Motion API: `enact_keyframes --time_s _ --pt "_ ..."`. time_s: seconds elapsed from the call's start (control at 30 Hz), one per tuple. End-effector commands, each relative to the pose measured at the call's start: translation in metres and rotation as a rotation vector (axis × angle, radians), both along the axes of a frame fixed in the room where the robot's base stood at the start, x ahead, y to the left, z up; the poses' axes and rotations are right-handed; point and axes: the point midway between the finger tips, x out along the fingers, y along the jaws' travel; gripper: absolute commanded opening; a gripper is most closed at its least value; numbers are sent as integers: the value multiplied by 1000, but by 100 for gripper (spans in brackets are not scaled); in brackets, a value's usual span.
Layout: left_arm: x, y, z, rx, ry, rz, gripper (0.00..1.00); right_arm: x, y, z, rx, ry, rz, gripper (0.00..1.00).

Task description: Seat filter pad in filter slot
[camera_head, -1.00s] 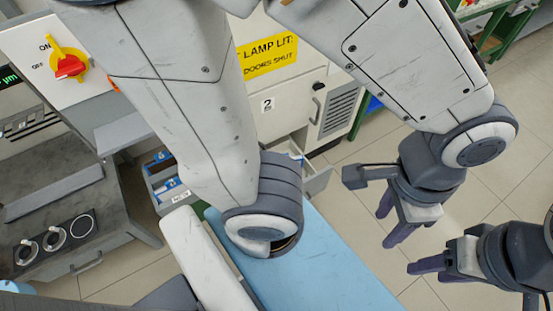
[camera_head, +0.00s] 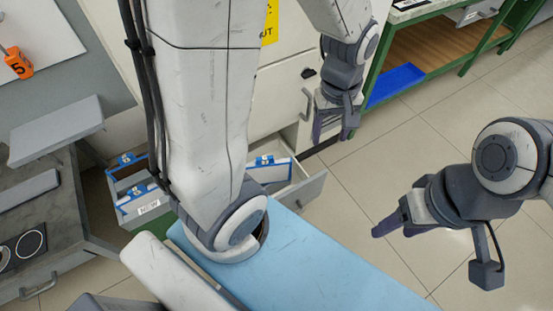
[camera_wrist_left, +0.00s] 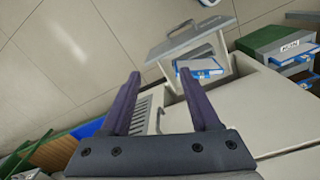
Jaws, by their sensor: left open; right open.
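A flat white piece with a blue edge and clip (camera_head: 272,167) lies in the open drawer (camera_head: 312,190). It also shows in the left wrist view (camera_wrist_left: 200,66); I cannot tell whether it is the filter pad. Similar blue-edged pieces (camera_head: 136,192) stand in a labelled open box left of my arm. No filter slot can be made out. My left gripper (camera_head: 334,136) is open and empty, in front of the cabinet, above and right of the drawer. Its spread fingers show in the left wrist view (camera_wrist_left: 155,82). My right gripper (camera_head: 387,229) is open and empty over the floor at right.
A light blue surface (camera_head: 320,270) lies below the drawer. The white cabinet (camera_head: 280,95) has a handle close to my left gripper. A grey counter (camera_head: 45,230) is at left. The tiled floor at right is clear.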

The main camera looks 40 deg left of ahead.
Motion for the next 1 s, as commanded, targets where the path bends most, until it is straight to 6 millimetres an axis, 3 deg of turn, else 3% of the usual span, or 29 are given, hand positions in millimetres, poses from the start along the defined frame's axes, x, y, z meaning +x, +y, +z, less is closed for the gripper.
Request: enact_keyframes --time_s 0.03,0.1,0.3,0.4,0.6,1.0 --pt "12 25 -51 3 14 190 62 0 0 -40 0 0 0 57" --pt "26 57 -91 6 22 444 62 0 0 -66 1 -1 0 57" --pt "39 147 -192 8 39 1093 62 0 0 -127 1 -1 0 57" --pt "37 180 -227 8 44 1325 62 0 0 -146 1 -1 0 57" --pt "30 213 -259 7 47 1561 62 0 0 -162 1 -1 0 57" --pt "29 215 -309 7 48 1585 62 0 0 -182 1 -1 0 57"
